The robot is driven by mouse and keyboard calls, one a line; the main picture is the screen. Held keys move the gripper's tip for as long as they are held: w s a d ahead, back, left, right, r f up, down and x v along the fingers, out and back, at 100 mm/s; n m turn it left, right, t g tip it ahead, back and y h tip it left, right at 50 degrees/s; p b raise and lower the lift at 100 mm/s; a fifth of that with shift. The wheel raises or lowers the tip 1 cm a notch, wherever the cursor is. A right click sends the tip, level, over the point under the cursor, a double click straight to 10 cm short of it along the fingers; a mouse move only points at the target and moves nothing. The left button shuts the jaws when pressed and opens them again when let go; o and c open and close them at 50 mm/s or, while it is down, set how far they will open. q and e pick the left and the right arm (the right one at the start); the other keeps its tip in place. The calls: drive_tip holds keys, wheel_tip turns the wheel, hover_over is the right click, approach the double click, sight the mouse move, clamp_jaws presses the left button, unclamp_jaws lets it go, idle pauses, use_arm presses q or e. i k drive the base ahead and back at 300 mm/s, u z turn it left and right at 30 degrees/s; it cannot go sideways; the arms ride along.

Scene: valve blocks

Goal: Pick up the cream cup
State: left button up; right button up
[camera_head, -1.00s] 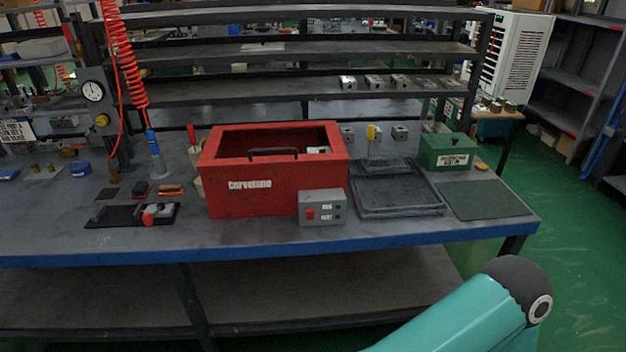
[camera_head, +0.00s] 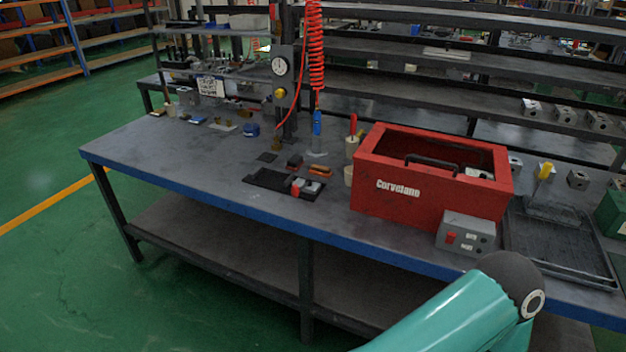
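A cream cup (camera_head: 351,147), small and pale, stands at the left side of the red toolbox (camera_head: 405,206) on the workbench. A red-handled tool (camera_head: 353,125) sticks up from it or just behind it. A second pale cream piece (camera_head: 348,176) shows just below, against the box's left edge; I cannot tell whether it is a separate cup. The toolbox hides part of both. Neither of my grippers is in view. Only a teal link of my own arm shows at the lower right, in front of the bench.
A grey switch box (camera_head: 466,234) stands before the toolbox, and a dark tray (camera_head: 560,245) lies to its right. A gauge stand (camera_head: 283,85) with a red coiled hose (camera_head: 316,45) rises left of the cup. The bench's left front (camera_head: 170,150) is mostly clear.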

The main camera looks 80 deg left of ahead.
sight(348, 170)
drive_tip(key=u, duration=0.15)
drive_tip(key=i, duration=0.3)
drive_tip(key=u, duration=2.9)
drive_tip(key=k, duration=0.45)
drive_tip(key=u, duration=0.4)
drive_tip(key=i, duration=1.6)
drive_tip(key=z, duration=0.45)
